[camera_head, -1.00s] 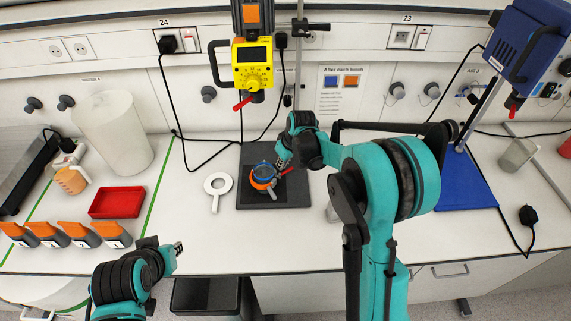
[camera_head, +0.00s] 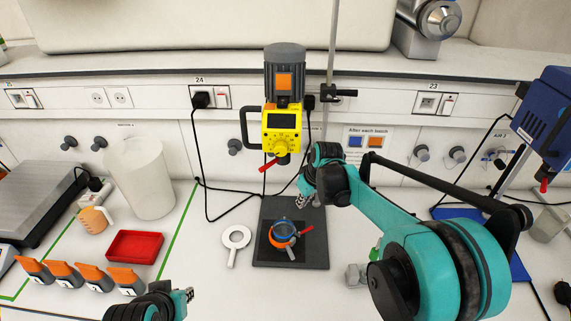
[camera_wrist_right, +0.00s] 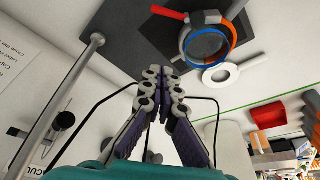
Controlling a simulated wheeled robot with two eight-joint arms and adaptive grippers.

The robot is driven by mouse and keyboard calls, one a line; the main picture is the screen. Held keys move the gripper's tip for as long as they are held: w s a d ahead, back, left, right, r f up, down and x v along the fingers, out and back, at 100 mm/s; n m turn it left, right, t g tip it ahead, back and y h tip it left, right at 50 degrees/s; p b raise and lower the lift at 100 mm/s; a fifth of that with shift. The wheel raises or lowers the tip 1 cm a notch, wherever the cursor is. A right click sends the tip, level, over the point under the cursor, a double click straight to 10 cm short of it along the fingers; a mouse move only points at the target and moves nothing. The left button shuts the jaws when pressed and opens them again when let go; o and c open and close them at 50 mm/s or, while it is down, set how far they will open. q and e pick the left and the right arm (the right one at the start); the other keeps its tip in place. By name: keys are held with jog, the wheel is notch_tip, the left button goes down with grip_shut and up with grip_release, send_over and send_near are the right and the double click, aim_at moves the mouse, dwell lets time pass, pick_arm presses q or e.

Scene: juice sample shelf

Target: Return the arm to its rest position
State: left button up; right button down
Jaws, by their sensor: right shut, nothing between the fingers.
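My right gripper (camera_head: 302,201) is shut and empty. It hangs above the back part of the dark base plate (camera_head: 318,250), behind and apart from the round vessel (camera_head: 285,232) with its blue rim and orange ring. In the right wrist view the closed fingers (camera_wrist_right: 164,80) show in the middle, with the vessel (camera_wrist_right: 207,42) beyond them at the upper right. My left gripper (camera_head: 187,296) is at the bottom edge in the head view, small and seen from the side. I cannot tell whether its fingers are open.
The yellow stirrer head (camera_head: 282,130) and its metal pole (camera_head: 331,60) stand close to my right gripper. A white ring with a handle (camera_head: 236,240) lies left of the plate.

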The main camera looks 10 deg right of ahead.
jog(key=s+d+r+m+t+b, duration=0.15)
jog(key=s+b, duration=0.35)
jog(key=s, duration=1)
jog(key=s+f+m+t+b, duration=0.1)
jog(key=s+f+b, duration=0.1)
jog(key=s, duration=0.4)
jog(key=s+f+m+t+h+b, duration=0.1)
jog(key=s+f+m, duration=0.1)
jog(key=s+f, duration=0.3)
jog(key=shift+s+d+h+b, duration=0.3)
jog(key=shift+s+d+b, duration=0.05)
jog(key=shift+s, duration=0.2)
